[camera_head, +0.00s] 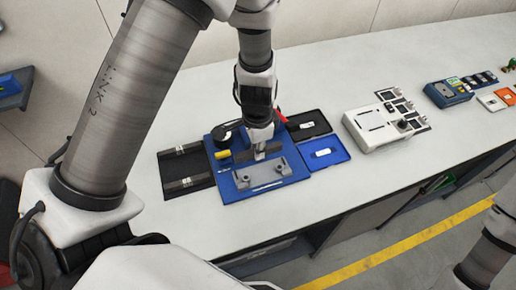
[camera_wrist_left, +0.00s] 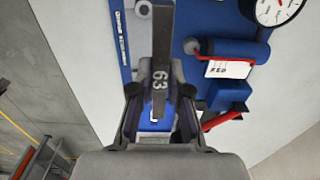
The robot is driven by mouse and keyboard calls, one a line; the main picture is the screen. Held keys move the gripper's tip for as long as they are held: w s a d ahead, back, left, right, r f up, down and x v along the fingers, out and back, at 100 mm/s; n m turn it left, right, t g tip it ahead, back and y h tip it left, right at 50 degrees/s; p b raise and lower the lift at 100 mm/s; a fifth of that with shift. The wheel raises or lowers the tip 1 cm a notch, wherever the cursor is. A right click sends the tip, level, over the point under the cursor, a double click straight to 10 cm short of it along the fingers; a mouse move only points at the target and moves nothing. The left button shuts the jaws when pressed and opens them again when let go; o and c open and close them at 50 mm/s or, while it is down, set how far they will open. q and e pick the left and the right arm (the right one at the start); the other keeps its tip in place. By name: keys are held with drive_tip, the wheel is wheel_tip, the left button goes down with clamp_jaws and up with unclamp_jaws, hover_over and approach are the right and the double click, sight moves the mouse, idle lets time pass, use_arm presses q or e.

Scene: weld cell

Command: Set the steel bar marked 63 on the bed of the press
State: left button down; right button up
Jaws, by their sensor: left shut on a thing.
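The steel bar marked 63 (camera_wrist_left: 161,78) is a long grey bar, its number facing the left wrist camera. My left gripper (camera_wrist_left: 160,108) is shut on it near one end. The bar shows there only as a dark strip beside the fingers, partly hidden. Whether it touches the press bed cannot be told. The press's gauge (camera_wrist_left: 278,9) and blue cylinder (camera_wrist_left: 236,48) show in the wrist view. My right gripper is out of view.
A black mat with bars (camera_head: 186,169) lies left of the press. A black tray (camera_head: 308,124) and a blue tray (camera_head: 341,147) lie to its right. A white instrument (camera_head: 378,128) stands farther right. The front strip of the white bench (camera_head: 300,208) is clear.

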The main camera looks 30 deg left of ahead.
sight(260, 168)
use_arm(q)
drive_tip(key=f+b, duration=0.1)
drive_tip(key=f, duration=0.1)
drive_tip(key=w+f+b, duration=0.1)
drive_tip(key=f, duration=0.1)
drive_tip(key=shift+w+d, duration=0.15)
drive_tip(key=shift+w, duration=0.05)
drive_tip(key=f+b, duration=0.2)
drive_tip(key=b, duration=0.1)
drive_tip(key=shift+s+f, duration=0.2)
drive_tip(key=shift+s, duration=0.15)
drive_tip(key=shift+f, duration=0.3)
drive_tip(key=shift+w+f+b, duration=0.2)
drive_tip(key=shift+b, duration=0.25)
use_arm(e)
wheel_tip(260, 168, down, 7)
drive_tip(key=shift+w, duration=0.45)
use_arm(q)
drive_tip(key=shift+s, duration=0.15)
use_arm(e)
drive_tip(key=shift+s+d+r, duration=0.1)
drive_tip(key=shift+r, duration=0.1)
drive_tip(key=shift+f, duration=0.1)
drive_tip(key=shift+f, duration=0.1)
use_arm(q)
drive_tip(key=shift+b, duration=0.4)
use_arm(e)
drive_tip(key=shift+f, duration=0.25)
